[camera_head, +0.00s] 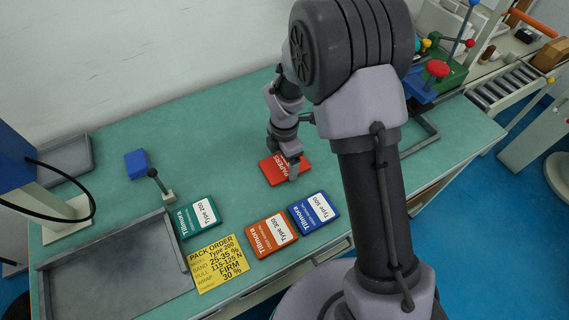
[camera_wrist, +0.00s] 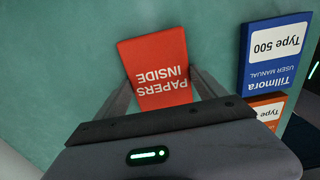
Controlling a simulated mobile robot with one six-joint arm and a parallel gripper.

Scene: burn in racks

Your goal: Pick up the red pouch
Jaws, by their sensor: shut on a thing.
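The red pouch (camera_head: 275,171), printed "PAPERS INSIDE", is at the middle of the green table. It fills the space between my gripper's fingers in the wrist view (camera_wrist: 155,62). My gripper (camera_head: 292,168) is over the pouch's right part, pointing down, with its jaws shut on the pouch. In the wrist view the two fingers (camera_wrist: 165,95) lie along the pouch's two sides. Whether the pouch touches the table or hangs just above it, I cannot tell.
Green (camera_head: 196,217), orange (camera_head: 270,235) and blue (camera_head: 313,210) manuals lie in front of the pouch. A yellow pack order card (camera_head: 218,262) and a grey tray (camera_head: 115,275) are at the left. A blue block (camera_head: 136,164) stands farther back. The table behind the pouch is clear.

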